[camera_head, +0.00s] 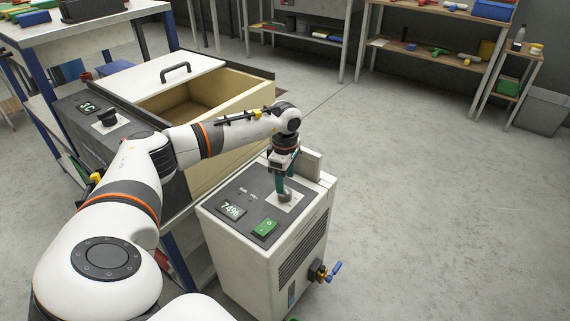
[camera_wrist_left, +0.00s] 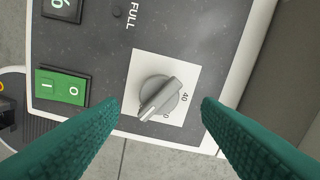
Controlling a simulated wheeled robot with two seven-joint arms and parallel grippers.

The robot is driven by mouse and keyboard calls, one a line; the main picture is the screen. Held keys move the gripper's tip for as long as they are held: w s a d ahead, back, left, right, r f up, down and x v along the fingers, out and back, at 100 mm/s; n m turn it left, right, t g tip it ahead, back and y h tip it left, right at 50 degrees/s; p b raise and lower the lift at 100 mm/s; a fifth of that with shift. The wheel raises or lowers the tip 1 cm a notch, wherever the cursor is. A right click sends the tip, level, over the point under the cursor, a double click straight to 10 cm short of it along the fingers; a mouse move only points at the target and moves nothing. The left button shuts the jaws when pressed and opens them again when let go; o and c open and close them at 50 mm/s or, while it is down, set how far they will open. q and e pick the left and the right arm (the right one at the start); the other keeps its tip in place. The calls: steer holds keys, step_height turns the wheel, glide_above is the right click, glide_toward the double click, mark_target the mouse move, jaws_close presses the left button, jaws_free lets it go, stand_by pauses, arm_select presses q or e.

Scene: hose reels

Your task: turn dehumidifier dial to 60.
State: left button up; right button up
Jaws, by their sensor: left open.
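The dehumidifier (camera_head: 238,262) is a pale box with a dark top panel, below my left arm in the head view. Its grey dial (camera_wrist_left: 158,98) sits on a white plate (camera_wrist_left: 190,68) in the left wrist view. The dial's ridge runs from upper right to lower left. A "40" shows beside it; another label near the lower edge is partly hidden. My left gripper (camera_head: 284,190) is over the dial, pointing down. Its green fingers are open, one on each side of the dial, with gaps to it. My right gripper is not in view.
The panel has a display (camera_head: 231,209) reading 74% and a green switch (camera_head: 265,228). A brass valve with a blue handle (camera_head: 334,270) sticks out of the front side. A machine with an open wooden drawer (camera_head: 190,105) stands close behind. The floor at right is clear.

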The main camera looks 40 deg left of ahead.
mark_target(285, 188)
arm_select(q)
step_height(285, 188, up, 8)
steer(key=p, duration=0.1)
steer(key=shift+f, duration=0.15)
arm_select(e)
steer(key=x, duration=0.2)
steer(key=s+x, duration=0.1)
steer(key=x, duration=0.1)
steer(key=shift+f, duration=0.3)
